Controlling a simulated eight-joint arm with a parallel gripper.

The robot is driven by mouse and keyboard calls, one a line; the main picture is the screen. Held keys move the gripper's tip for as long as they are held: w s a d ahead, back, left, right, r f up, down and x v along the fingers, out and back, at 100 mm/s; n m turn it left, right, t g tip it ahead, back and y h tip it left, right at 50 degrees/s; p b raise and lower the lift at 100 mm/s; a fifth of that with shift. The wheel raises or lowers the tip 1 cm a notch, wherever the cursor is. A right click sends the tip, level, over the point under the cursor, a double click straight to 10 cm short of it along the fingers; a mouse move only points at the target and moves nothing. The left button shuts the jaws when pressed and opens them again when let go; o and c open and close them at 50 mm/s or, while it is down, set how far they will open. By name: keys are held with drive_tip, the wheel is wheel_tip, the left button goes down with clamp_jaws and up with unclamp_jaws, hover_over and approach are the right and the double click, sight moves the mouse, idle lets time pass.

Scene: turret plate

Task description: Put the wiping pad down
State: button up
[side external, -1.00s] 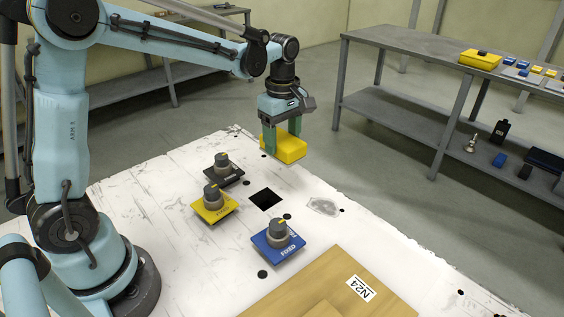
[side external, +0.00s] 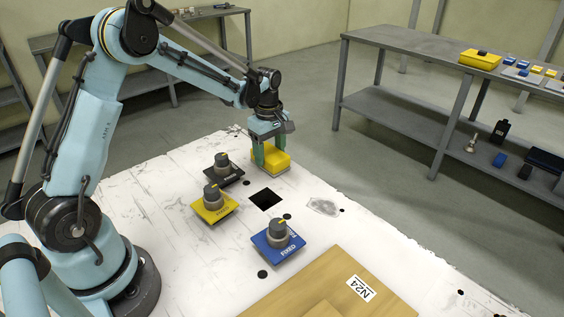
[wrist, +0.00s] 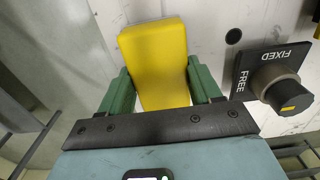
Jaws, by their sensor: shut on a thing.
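The wiping pad (side external: 271,162) is a yellow block near the far edge of the white plate (side external: 150,200). My gripper (side external: 270,158) has its green fingers closed on the pad from both sides. In the wrist view the pad (wrist: 155,60) sits between the two green fingers (wrist: 160,88). The pad is at or just above the plate surface; I cannot tell whether it touches.
A black-based knob (side external: 223,168), a yellow-based knob (side external: 213,203) and a blue-based knob (side external: 278,241) stand on the plate. A square dark hole (side external: 265,199) and a grey smudge (side external: 324,207) lie nearby. A wooden board (side external: 325,285) lies in front.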

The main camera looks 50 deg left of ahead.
sight(270, 152)
drive_tip(key=shift+f, duration=0.1)
drive_tip(key=o, duration=1.3)
wheel_tip(270, 152, up, 12)
drive_tip(key=f, duration=0.1)
drive_tip(key=shift+s+d+r+m+t, duration=0.2)
drive_tip(key=shift+s+d+m+t, duration=1.3)
drive_tip(key=shift+s+m, duration=1.3)
drive_tip(key=shift+s+d+r+m+t, duration=0.25)
drive_tip(key=shift+s+d+m+t, duration=0.65)
drive_tip(key=shift+s+d+m, duration=1.85)
drive_tip(key=shift+s+d+r+m+t, duration=0.2)
drive_tip(key=shift+s+d+m+t, duration=0.95)
drive_tip(key=shift+s+m, duration=1.75)
drive_tip(key=shift+w+a+m, duration=0.1)
drive_tip(key=shift+w+m, duration=0.45)
drive_tip(key=shift+w, duration=0.05)
